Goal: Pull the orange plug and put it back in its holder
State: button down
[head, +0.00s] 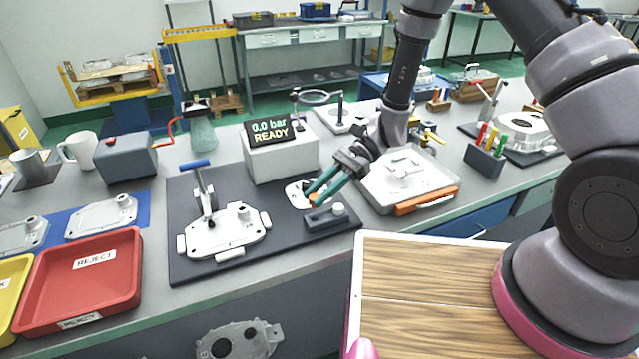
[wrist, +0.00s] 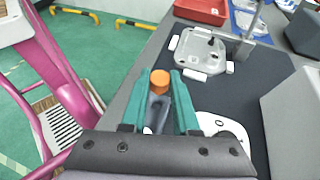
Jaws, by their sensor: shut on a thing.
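The orange plug (wrist: 160,82) is between the teal fingers of my gripper (wrist: 158,95) in the wrist view. In the head view my gripper (head: 312,198) is shut on it, low over the dark mat. A small white plate (head: 296,195) lies left of the fingers. A dark rack (head: 483,162) with several coloured upright pieces stands further right; I cannot tell which piece is the plug's holder.
A clamped casting (head: 228,229) with a blue-handled toggle clamp sits on the dark mat (head: 180,258). A box reading 0.0 bar READY (head: 280,158) stands behind my gripper. A tray with a casting (head: 408,180) is close right. The red reject tray (head: 80,270) is far left.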

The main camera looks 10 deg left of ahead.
aim_at(320, 216)
jog(key=shift+f, duration=1.3)
jog(key=shift+f, duration=1.2)
dwell(0.6)
jog(key=c, duration=0.6)
grip_release()
jog(key=v, duration=0.7)
jog(key=shift+w+d, duration=0.15)
jog(key=shift+d, duration=0.05)
